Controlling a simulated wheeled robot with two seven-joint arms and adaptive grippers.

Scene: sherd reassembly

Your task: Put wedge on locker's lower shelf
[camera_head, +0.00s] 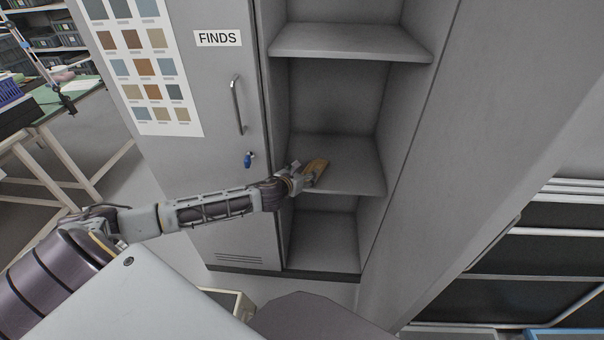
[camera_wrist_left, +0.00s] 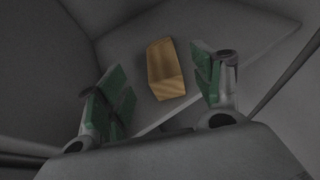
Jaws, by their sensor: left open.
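The wedge (camera_head: 316,171) is a tan wooden block. It lies on the grey locker's lower shelf (camera_head: 355,170), near the front edge. In the left wrist view the wedge (camera_wrist_left: 165,68) rests on the shelf between and beyond the green-padded fingers. My left gripper (camera_head: 299,175) reaches in from the left at the shelf's front edge. Its fingers (camera_wrist_left: 163,90) are apart, with a gap on both sides of the wedge. My right gripper is not in view.
A locker door (camera_head: 180,180) with a FINDS label, a handle and a blue key stands left of the opening. An upper shelf (camera_head: 350,43) is above, and the locker's floor (camera_head: 323,240) is below. Dark-panelled racking (camera_head: 540,250) is at the right.

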